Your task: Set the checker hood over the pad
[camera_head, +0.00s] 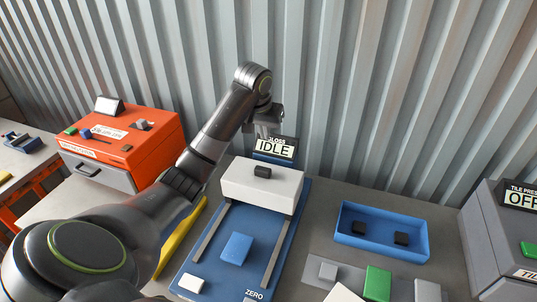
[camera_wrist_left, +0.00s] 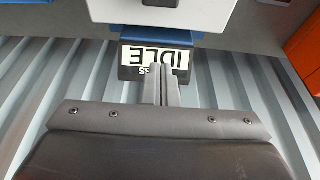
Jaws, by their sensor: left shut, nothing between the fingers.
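The checker hood is a white box (camera_head: 262,186) with a dark knob (camera_head: 262,172) on top. It stands at the back of the blue checker base (camera_head: 187,263), over the two grey rails. The pad is a blue square (camera_head: 237,247) on the base in front of the hood, uncovered. My left gripper (camera_head: 264,133) is behind the hood, near the gloss display reading IDLE (camera_head: 274,148). In the left wrist view the left gripper (camera_wrist_left: 162,72) is shut and empty, in front of the display (camera_wrist_left: 157,60). The hood's white edge (camera_wrist_left: 160,10) shows at the top. My right gripper is not in view.
A blue tray (camera_head: 382,219) with two dark blocks stands right of the base. Grey, green and white blocks lie nearer. An orange machine (camera_head: 125,135) is at left, a grey tile press (camera_head: 500,240) at right. A corrugated wall (camera_head: 340,80) closes the back.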

